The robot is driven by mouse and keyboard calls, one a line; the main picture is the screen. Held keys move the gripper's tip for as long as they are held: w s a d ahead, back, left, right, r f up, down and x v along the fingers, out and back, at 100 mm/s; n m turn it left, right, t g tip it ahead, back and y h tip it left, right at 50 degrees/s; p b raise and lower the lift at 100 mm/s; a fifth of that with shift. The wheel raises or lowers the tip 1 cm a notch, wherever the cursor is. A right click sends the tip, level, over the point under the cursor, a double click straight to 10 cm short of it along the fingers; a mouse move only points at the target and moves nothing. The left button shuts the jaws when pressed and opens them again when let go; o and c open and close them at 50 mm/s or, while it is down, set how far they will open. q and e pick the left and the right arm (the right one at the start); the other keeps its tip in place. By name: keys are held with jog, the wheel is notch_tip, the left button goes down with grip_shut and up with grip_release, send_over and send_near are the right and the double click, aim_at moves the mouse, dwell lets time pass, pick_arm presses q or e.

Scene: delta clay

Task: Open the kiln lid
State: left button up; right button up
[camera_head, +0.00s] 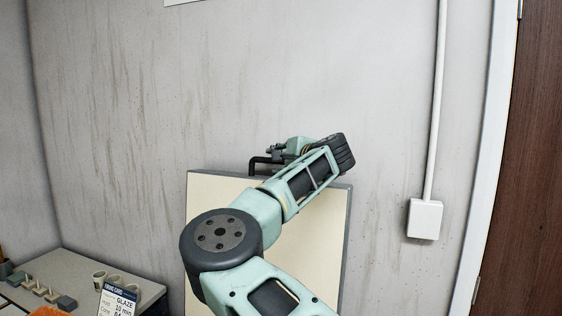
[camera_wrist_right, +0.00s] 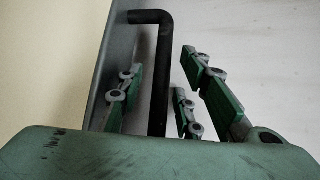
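The kiln lid (camera_head: 225,190), a cream panel with a grey rim, stands raised and near upright against the wall in the head view. Its cream face (camera_wrist_right: 45,60) fills the left of the right wrist view. A black bent handle (camera_head: 254,164) sticks out at its top edge; it also shows in the wrist view (camera_wrist_right: 158,75). My right gripper (camera_head: 277,153) is at this handle. In the wrist view its green fingers (camera_wrist_right: 160,95) are apart on both sides of the handle, with a visible gap on the right. The kiln body is hidden. My left gripper is not in view.
A grey table (camera_head: 75,265) at lower left holds small cups (camera_head: 100,279), small blocks (camera_head: 40,291) and a printed card (camera_head: 117,301). A white wall box with a conduit (camera_head: 425,219) and a brown door (camera_head: 525,150) are at right.

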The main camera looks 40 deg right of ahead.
grip_shut()
jog(key=shift+f, duration=0.1)
dwell(0.4)
